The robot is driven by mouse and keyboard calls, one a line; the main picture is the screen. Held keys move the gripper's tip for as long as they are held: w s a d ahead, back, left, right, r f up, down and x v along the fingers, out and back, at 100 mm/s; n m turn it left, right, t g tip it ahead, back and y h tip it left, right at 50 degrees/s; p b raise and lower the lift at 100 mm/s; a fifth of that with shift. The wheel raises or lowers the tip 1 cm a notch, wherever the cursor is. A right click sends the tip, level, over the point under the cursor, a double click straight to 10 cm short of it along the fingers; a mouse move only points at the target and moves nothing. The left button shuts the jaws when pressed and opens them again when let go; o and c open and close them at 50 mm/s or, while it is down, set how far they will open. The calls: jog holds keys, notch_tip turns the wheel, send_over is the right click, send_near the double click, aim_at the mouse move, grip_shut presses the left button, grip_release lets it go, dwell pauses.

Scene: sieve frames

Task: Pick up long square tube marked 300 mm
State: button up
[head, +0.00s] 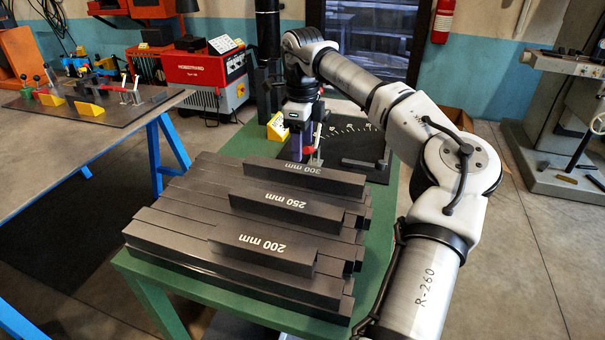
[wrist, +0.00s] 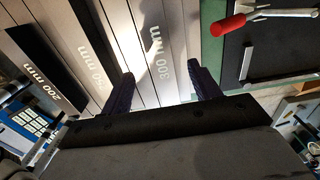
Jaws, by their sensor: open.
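The long square tube marked 300 mm (head: 335,181) is dark grey and lies on top of the tube stack, farthest back of three marked tubes. My gripper (head: 297,155) points down over it, left of its middle in the head view. In the wrist view the open fingers of my gripper (wrist: 162,86) are on either side of the 300 mm tube (wrist: 155,30), with nothing held. I cannot tell how far the fingertips reach down beside it. The tube's near end in the wrist view is hidden by the gripper body.
The tubes marked 250 mm (head: 262,203) and 200 mm (head: 255,262) lie in front on the same stack, on a green table (head: 135,275). A dark plate (head: 352,140) with a red-handled clamp (wrist: 230,24) stands just behind. A workbench (head: 50,150) is at left.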

aim_at(303, 169)
jog(key=shift+f+p, duration=0.7)
jog(key=shift+f, duration=3.25)
jog(key=shift+r, duration=0.1)
grip_shut()
